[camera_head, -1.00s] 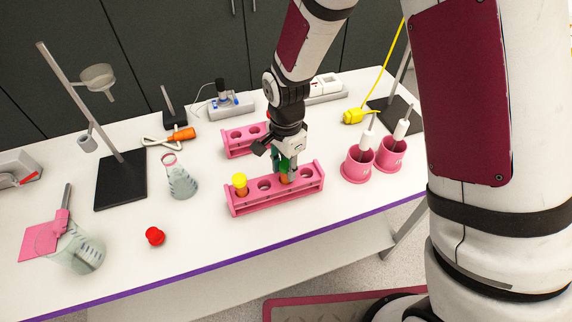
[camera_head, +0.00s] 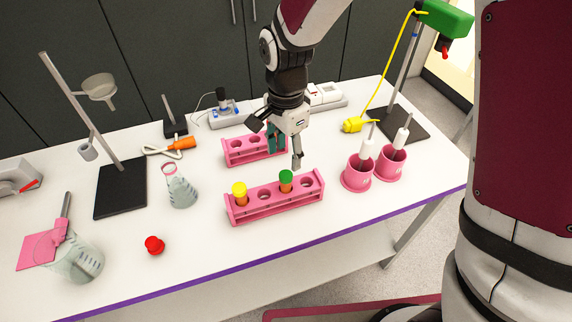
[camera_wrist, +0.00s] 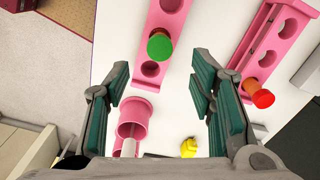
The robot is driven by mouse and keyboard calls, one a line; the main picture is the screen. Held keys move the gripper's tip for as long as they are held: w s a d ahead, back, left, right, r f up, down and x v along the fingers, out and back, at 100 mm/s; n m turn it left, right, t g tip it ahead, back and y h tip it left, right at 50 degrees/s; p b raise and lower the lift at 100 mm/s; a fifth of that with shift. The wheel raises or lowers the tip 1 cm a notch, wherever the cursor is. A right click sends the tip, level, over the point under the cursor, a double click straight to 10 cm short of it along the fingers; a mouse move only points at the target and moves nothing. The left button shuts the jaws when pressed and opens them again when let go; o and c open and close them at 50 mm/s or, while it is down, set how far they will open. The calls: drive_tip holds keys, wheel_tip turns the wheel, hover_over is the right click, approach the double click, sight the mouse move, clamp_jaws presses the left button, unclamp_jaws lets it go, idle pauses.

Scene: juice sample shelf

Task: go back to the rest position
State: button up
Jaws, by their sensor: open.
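My gripper (camera_head: 285,150) is open and empty, raised above and behind the front pink rack (camera_head: 270,206). In the wrist view its fingers (camera_wrist: 162,85) stand wide apart with nothing between the pads. A green-capped tube (camera_head: 286,181) stands in the front rack, apart from the fingers; its green cap also shows in the wrist view (camera_wrist: 159,46). A yellow-capped tube (camera_head: 240,191) stands at that rack's left end. The rear pink rack (camera_head: 240,156) is partly hidden by my gripper. The wrist view shows a red-capped tube (camera_wrist: 258,93) in the rear rack.
Two pink cups (camera_head: 357,178) with white-handled tools stand right of the racks. A flask (camera_head: 181,190), a beaker (camera_head: 82,262) and a loose red cap (camera_head: 154,245) are at left. Metal stands (camera_head: 118,190) rise on both sides. The front table strip is mostly clear.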

drive_tip(key=s+d+r+n+t, duration=0.1)
drive_tip(key=s+d+r+n, duration=0.2)
drive_tip(key=d+r, duration=0.35)
drive_tip(key=s+d+r+n+t, duration=0.2)
drive_tip(key=s+d+r, duration=0.1)
drive_tip(key=r, duration=0.6)
drive_tip(key=s+d+r+n+t+b, duration=0.1)
drive_tip(key=s+d+r+n+t, duration=0.1)
drive_tip(key=s+d+n, duration=0.4)
drive_tip(key=s+r, duration=0.1)
drive_tip(key=s, duration=0.3)
drive_tip(key=shift+d+r+t+b, duration=0.3)
drive_tip(key=shift+r+b, duration=0.1)
